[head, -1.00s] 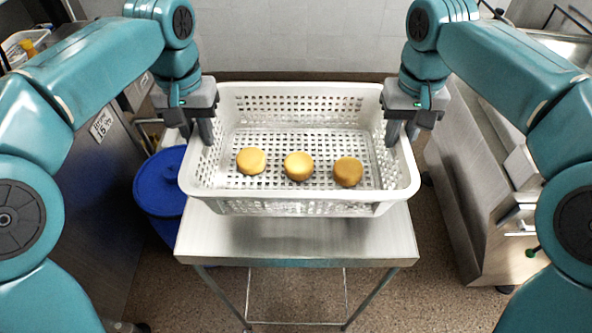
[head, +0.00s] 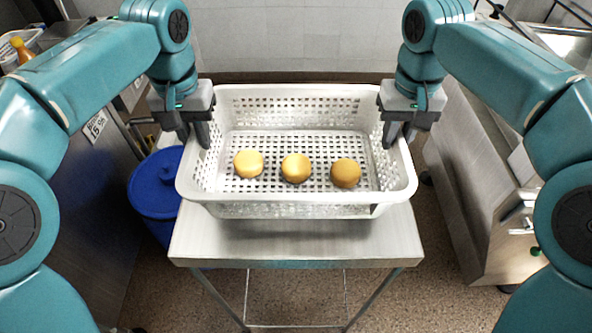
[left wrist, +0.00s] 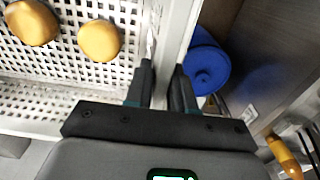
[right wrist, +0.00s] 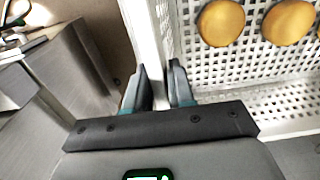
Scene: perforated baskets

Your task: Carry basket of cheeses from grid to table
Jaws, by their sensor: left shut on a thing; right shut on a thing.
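A white perforated basket (head: 297,210) holds three round yellow-brown cheeses, the left (head: 248,164), the middle (head: 296,168) and the right (head: 345,173), in a row on its floor. The basket is over a small steel table (head: 296,240); I cannot tell whether it touches the top. My left gripper (head: 202,135) is shut on the basket's left wall, and the wall shows between its fingers in the left wrist view (left wrist: 160,88). My right gripper (head: 392,135) is shut on the right wall, also seen in the right wrist view (right wrist: 160,85).
A blue lidded bin (head: 158,185) stands on the floor left of the table. A dark cabinet (head: 85,200) is at the left and a steel unit (head: 475,190) at the right. A tiled wall (head: 290,38) is behind. The table's front strip is bare.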

